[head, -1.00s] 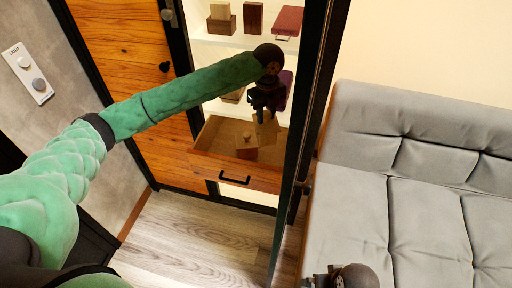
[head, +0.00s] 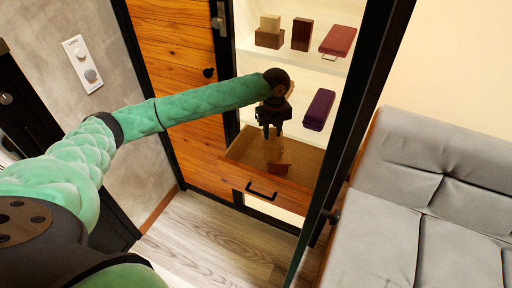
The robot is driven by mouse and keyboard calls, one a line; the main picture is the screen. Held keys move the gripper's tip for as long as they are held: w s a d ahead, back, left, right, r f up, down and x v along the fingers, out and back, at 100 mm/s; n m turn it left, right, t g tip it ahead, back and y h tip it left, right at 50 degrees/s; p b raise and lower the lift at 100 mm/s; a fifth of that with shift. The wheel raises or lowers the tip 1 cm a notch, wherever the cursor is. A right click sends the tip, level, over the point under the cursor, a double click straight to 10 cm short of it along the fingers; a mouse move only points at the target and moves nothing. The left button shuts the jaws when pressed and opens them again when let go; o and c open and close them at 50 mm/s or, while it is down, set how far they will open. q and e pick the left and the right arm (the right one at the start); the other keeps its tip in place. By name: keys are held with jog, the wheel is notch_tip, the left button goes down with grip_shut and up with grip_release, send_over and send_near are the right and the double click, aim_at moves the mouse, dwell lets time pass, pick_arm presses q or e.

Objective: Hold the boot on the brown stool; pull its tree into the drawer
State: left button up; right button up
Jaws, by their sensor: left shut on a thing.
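The drawer front has a black handle. The boot and the brown stool are not in view, and neither is my right gripper.
Above the drawer, a lit shelf holds wooden blocks (head: 270,38) and a red case (head: 338,41); a purple case (head: 319,110) stands lower. A dark-framed glass door (head: 350,135) stands right of the drawer. A grey sofa (head: 440,180) is at right. Floor before the drawer is clear.

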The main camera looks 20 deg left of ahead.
pick_arm(q)
jog(key=a+p, duration=0.1)
jog(key=a, duration=0.5)
jog(key=shift+a+f, duration=0.25)
jog(key=shift+a, duration=0.15)
notch_tip(320, 180, down, 5)
jog(key=shift+d+f+p, duration=0.1)
jog(key=shift+d+p, duration=0.05)
jog(key=shift+p, duration=0.4)
pick_arm(e)
notch_tip(320, 180, up, 4)
jog(key=s+d, duration=0.1)
jog(key=d, duration=0.2)
pick_arm(q)
notch_tip(320, 180, down, 6)
jog(key=shift+f+p, duration=0.2)
jog(key=shift+p, duration=0.25)
jog(key=o, duration=1.1)
pick_arm(e)
jog(key=shift+g+h, duration=0.4)
jog(key=f, duration=0.3)
jog(key=w+a+f, duration=0.1)
jog(key=f, duration=0.1)
jog(key=shift+w+f, duration=0.1)
jog(key=shift+f, duration=0.25)
